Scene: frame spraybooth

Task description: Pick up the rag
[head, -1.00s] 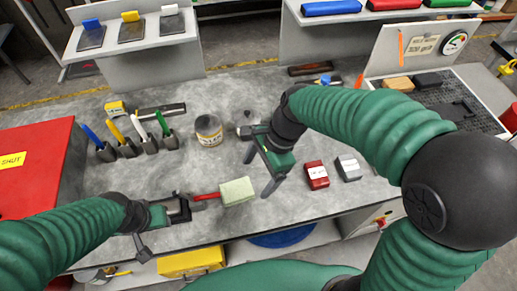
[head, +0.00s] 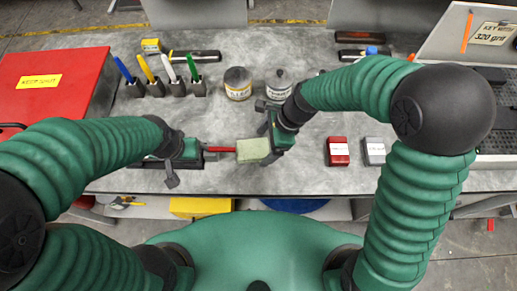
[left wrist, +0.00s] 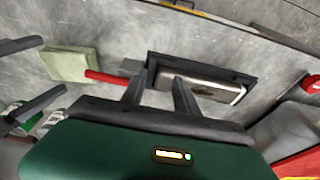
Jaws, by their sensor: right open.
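The rag is a pale green folded pad (head: 253,151) on the grey bench, left of centre-right, and it shows at the left of the left wrist view (left wrist: 68,64). My right gripper (head: 266,135) is open at its right side, fingers apart; their tips show near the pad in the left wrist view (left wrist: 50,68). I cannot tell whether they touch it. My left gripper (head: 182,165) is left of the pad. Its fingers (left wrist: 158,90) stand apart over a black holder (left wrist: 200,75) with a metal piece.
A red bar (head: 221,149) lies against the pad's left edge. Behind stand two cans (head: 237,84) (head: 278,88) and several markers in holders (head: 165,88). A red box (head: 50,85) is at left. A red block (head: 337,151) and a grey block (head: 374,152) lie at right.

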